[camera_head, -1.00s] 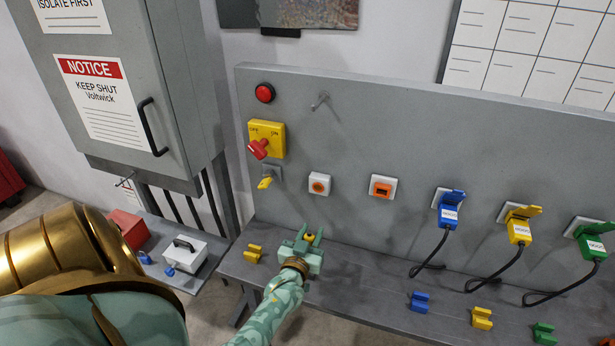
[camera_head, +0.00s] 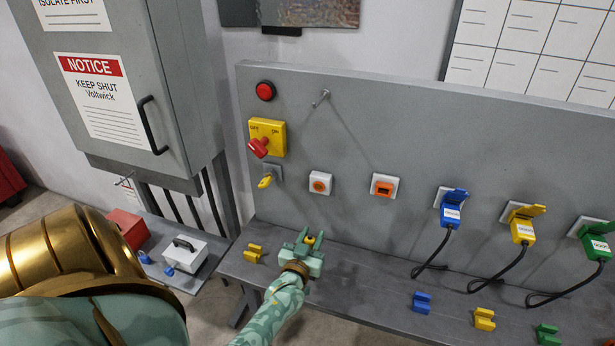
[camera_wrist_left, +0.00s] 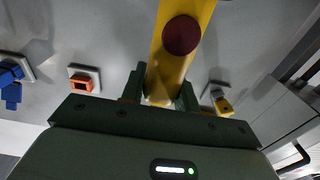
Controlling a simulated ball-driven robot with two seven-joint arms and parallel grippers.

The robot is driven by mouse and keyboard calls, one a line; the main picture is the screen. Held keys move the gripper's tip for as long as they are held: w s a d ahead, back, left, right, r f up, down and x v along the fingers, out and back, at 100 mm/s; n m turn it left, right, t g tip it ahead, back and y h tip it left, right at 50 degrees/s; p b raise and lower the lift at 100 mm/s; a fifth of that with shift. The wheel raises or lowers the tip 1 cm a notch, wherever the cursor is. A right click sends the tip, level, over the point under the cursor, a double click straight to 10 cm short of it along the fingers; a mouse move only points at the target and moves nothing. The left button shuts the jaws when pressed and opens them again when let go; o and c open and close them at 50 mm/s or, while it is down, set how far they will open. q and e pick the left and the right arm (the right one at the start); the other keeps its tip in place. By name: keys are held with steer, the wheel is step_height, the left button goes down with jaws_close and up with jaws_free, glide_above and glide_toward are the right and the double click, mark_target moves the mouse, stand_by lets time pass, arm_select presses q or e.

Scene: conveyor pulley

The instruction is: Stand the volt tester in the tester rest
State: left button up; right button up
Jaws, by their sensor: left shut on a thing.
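My left gripper (camera_head: 309,238) is over the bench, in front of the grey panel. It is shut on the yellow volt tester, whose small yellow end (camera_head: 310,241) shows between the fingers in the head view. In the left wrist view the tester (camera_wrist_left: 167,75) is a long yellow body with a dark red round spot, held between the two fingers (camera_wrist_left: 160,92). A small yellow notched holder (camera_head: 253,254) sits on the bench left of the gripper. It looks like the tester rest, but I cannot be sure. My right gripper is out of view.
Blue (camera_head: 450,208), yellow (camera_head: 522,229) and green (camera_head: 596,242) plugs trail cables at right. A blue holder (camera_head: 421,302) and others line the bench.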

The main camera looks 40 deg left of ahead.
arm_select(q)
steer(key=shift+f+b, duration=1.15)
steer(key=shift+f, duration=0.25)
stand_by(1.1)
steer(key=shift+r, duration=0.1)
step_height(320, 180, up, 5)
steer(key=p, duration=0.4)
steer(key=shift+p, duration=0.4)
stand_by(0.6)
